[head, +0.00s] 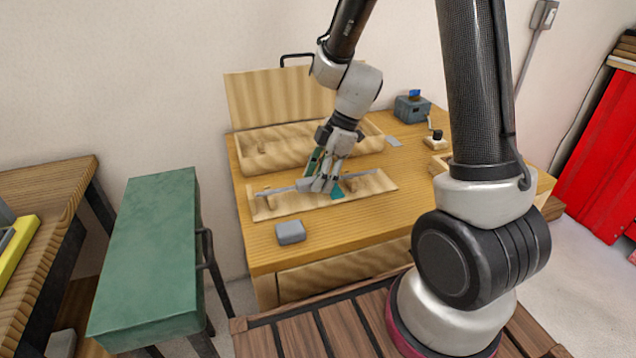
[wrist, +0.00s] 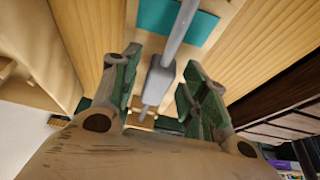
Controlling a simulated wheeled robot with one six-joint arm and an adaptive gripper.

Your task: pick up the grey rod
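The grey rod (head: 279,189) lies lengthwise over a pale wooden tray (head: 290,207) on the workbench, apparently raised on small wooden supports. In the wrist view the rod (wrist: 181,32) runs between my fingers, with a thicker grey block-like part (wrist: 160,80) along it. My gripper (head: 322,185) is low over the middle of the rod. In the wrist view my gripper (wrist: 160,70) has its green-sided fingers apart, one on each side of the rod, with gaps visible. A teal patch (wrist: 178,22) lies under the rod. My fingers hide the rod's middle in the head view.
An open wooden case (head: 262,155) stands behind the tray. A grey block (head: 290,232) sits at the bench's front left. A blue-grey box (head: 411,108) and a small dark-knobbed item (head: 435,139) are at the right. A green cabinet (head: 150,250) stands left of the bench.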

